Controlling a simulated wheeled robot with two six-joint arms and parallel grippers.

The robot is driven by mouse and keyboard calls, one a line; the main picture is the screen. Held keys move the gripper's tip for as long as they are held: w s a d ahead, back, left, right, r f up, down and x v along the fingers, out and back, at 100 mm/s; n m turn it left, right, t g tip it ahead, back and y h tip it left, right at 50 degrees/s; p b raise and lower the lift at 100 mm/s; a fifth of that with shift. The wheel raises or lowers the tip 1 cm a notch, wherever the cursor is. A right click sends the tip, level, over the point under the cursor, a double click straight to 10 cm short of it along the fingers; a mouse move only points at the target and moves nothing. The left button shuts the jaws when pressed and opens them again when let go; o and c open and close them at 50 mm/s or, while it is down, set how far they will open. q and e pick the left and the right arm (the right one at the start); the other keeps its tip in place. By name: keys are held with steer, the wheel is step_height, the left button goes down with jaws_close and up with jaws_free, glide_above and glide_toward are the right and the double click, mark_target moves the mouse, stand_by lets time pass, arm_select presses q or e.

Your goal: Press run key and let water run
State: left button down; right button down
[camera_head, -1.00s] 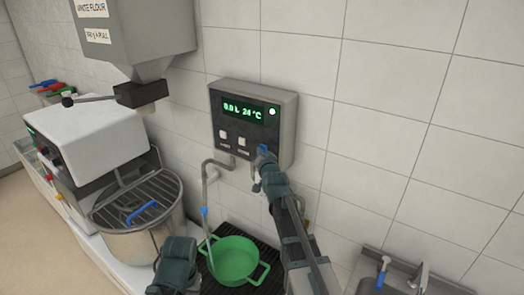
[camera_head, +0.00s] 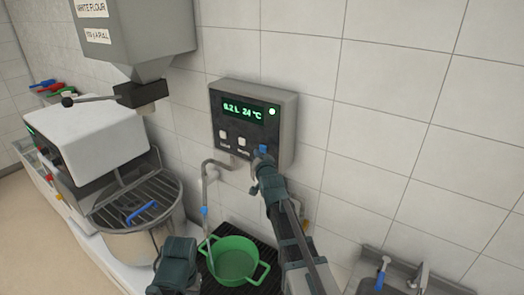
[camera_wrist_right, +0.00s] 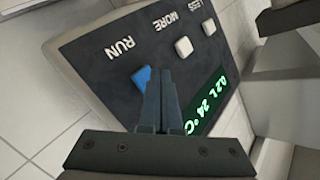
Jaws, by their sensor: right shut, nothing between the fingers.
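The water meter panel (camera_head: 253,125) is on the tiled wall, its green display (camera_head: 243,109) lit. In the right wrist view the display (camera_wrist_right: 207,103) reads about 0.2 L, 24 °C. The blue run key (camera_head: 262,149) is at the panel's lower right; it also shows in the wrist view (camera_wrist_right: 142,76). My right gripper (camera_head: 258,158) is shut and empty, its tips (camera_wrist_right: 157,82) close by the key; I cannot tell whether they touch it. A green pot (camera_head: 236,260) stands below, with the spout pipe (camera_head: 204,190) reaching to it. My left gripper (camera_head: 176,262) is left of the pot, its fingers unclear.
Two white keys (camera_head: 223,135) are on the panel, left of the run key. A mixer with a guarded bowl (camera_head: 140,200) and a flour hopper (camera_head: 135,35) stand at left. A sink with a tap (camera_head: 418,276) is at lower right. The wall at right is bare.

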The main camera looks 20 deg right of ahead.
steer(key=s+a, duration=0.1)
steer(key=a, duration=0.1)
steer(key=s+a, duration=0.2)
stand_by(0.5)
steer(key=shift+f, duration=0.1)
stand_by(0.4)
steer(key=s+a+f+n+g+b, duration=0.2)
steer(key=s+a+f+g+b, duration=0.15)
steer(key=s+f, duration=0.4)
steer(key=s+a+f+n+g+b, duration=0.3)
steer(key=s+a+f+g, duration=0.15)
steer(key=f, duration=0.65)
steer(key=s+a+f+n+g+b, duration=0.1)
steer(key=s+a+f+n+g, duration=0.1)
steer(key=s, duration=0.5)
steer(key=s+a+f+n+g+b, duration=0.2)
steer(key=s+f, duration=0.3)
steer(key=s, duration=0.3)
steer(key=s+a+f+n+g+b, duration=0.1)
steer(key=s+a+f+n+g, duration=0.2)
steer(key=s, duration=0.4)
steer(key=shift+s+a+f+n+g+y+b, duration=0.15)
steer(key=shift+a+f+n+g+y+b, duration=0.2)
steer(key=shift+f+g, duration=0.3)
